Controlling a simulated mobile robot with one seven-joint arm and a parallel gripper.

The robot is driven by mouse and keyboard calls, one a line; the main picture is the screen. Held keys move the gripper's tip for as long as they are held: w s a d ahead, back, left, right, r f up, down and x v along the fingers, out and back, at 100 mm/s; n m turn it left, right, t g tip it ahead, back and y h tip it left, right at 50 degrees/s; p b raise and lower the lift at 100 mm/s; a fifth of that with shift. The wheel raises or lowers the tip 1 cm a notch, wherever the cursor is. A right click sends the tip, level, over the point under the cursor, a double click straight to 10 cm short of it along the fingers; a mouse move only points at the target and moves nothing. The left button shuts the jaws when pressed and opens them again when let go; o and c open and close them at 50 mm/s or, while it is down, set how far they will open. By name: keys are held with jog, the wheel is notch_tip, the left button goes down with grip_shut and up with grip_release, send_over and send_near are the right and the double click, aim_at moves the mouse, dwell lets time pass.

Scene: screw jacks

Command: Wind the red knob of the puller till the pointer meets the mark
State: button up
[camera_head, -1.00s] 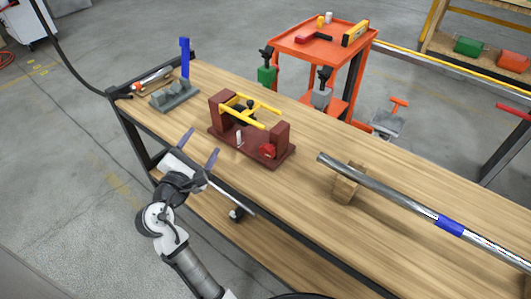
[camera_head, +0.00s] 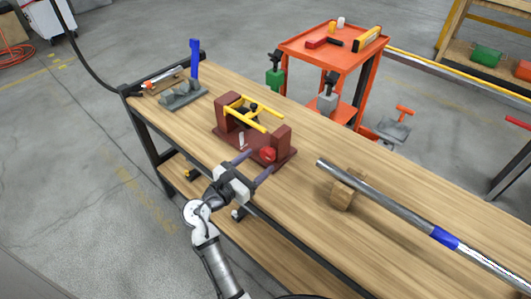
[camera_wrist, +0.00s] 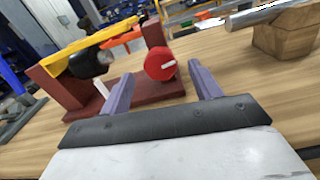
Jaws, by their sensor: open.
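The puller is a dark red frame (camera_head: 228,112) with two uprights on a base plate, standing on the wooden bench. Yellow bars (camera_head: 251,112) span its top, with a black part between them. A small white piece (camera_head: 242,139) stands at the base; I cannot make out a pointer or mark. My gripper (camera_head: 258,163) is open and empty, its purple fingers (camera_wrist: 163,88) pointing toward the knob, apart from it.
A steel bar (camera_head: 390,196) with a blue band rests on a wooden block (camera_head: 343,192) to the right. A grey fixture (camera_head: 184,96) and an upright blue bar (camera_head: 195,60) stand at the left end. An orange cart (camera_head: 330,50) stands behind the bench (camera_head: 290,215).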

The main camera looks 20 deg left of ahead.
aim_at(265, 156)
jog(key=shift+x, duration=2.25)
jog(key=c, duration=1)
